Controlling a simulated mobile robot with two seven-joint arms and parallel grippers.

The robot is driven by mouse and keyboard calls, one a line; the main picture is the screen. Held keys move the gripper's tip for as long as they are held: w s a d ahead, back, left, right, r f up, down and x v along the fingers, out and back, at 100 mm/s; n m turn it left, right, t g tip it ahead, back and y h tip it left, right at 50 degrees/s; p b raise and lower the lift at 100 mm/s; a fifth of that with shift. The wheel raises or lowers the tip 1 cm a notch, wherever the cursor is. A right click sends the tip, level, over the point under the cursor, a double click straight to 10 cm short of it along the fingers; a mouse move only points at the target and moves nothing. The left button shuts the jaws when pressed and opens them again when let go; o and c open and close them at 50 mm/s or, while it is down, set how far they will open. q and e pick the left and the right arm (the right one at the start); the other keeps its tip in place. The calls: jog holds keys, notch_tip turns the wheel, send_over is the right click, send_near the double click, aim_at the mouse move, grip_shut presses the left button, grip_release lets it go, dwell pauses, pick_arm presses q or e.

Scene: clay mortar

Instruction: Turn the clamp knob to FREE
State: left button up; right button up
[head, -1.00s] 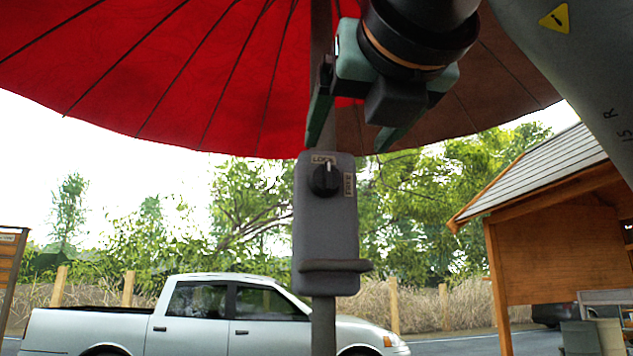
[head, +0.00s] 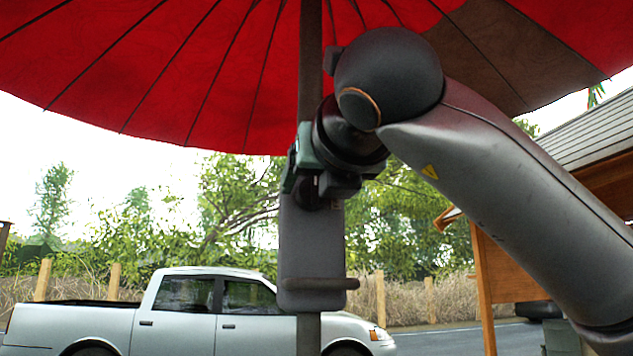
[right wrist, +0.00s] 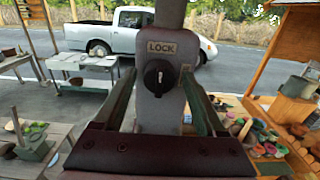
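The clamp is a grey box (head: 311,245) on the umbrella pole, below the red canopy. In the right wrist view its black round knob (right wrist: 159,77) faces me, with a white mark pointing up toward the LOCK label (right wrist: 161,48). A smaller label (right wrist: 185,71), partly seen, sits right of the knob. My right gripper (head: 307,178) is at the top of the box in the head view and largely hides the knob. In the right wrist view its fingers are spread to the knob's left and right, with gaps to it. My left gripper is not in view.
A ledge (head: 318,284) sticks out at the bottom of the box. The dark pole (head: 310,60) rises above it. Tables with pots and bowls (right wrist: 265,140) stand below right in the right wrist view. A silver pickup (head: 185,315) is in the background.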

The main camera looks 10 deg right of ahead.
grip_shut()
dwell(0.3)
